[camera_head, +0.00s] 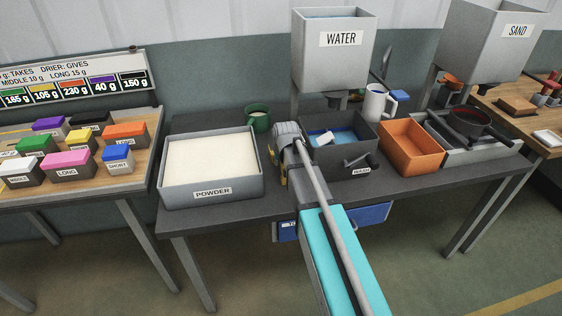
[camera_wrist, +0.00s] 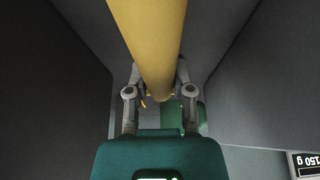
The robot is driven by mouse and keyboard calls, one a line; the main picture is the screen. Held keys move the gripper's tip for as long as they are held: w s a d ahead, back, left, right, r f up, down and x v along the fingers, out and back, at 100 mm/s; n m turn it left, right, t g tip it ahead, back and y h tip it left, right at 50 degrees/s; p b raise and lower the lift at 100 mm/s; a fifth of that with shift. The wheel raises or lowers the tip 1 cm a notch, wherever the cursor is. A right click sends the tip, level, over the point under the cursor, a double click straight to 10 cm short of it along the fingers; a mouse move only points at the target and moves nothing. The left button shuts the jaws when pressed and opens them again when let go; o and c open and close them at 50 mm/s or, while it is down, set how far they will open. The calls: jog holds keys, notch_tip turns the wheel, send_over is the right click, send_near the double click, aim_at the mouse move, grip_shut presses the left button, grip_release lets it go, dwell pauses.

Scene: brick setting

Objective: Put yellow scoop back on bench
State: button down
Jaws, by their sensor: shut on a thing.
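The yellow scoop shows in the wrist view as a thick yellow handle (camera_wrist: 152,45) running down from the top edge between my fingers. My gripper (camera_wrist: 158,82) is shut on this handle. In the head view, my gripper (camera_head: 283,168) is between the powder tray and the wash basin, above the dark bench (camera_head: 310,190). Only small yellow bits show beside it there, and my arm hides most of the scoop. The scoop's bowl cannot be made out.
The white-filled powder tray (camera_head: 213,191) is left of my gripper. A green mug (camera_head: 258,121) stands behind. The blue-lined wash basin (camera_head: 362,160), orange bin (camera_head: 412,150) and white mug (camera_head: 378,103) are to the right. The water hopper (camera_head: 338,65) hangs over the back.

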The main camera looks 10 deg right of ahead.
jog(key=shift+f+b, duration=0.35)
jog(key=shift+f, duration=0.05)
jog(key=shift+c, duration=2.1)
grip_release()
jog(key=shift+r, duration=0.15)
notch_tip(320, 180, up, 8)
jog(key=p, duration=0.8)
jog(key=shift+r+p, duration=0.15)
jog(key=shift+p, duration=0.15)
jog(key=shift+w, duration=0.8)
jog(key=shift+w+r+p, duration=0.25)
jog(key=shift+w, duration=0.5)
jog(key=shift+w+r+p, duration=0.2)
jog(key=shift+w+p, duration=0.05)
jog(key=shift+w, duration=0.5)
jog(key=shift+w+r+p, duration=0.25)
jog(key=shift+w, duration=0.5)
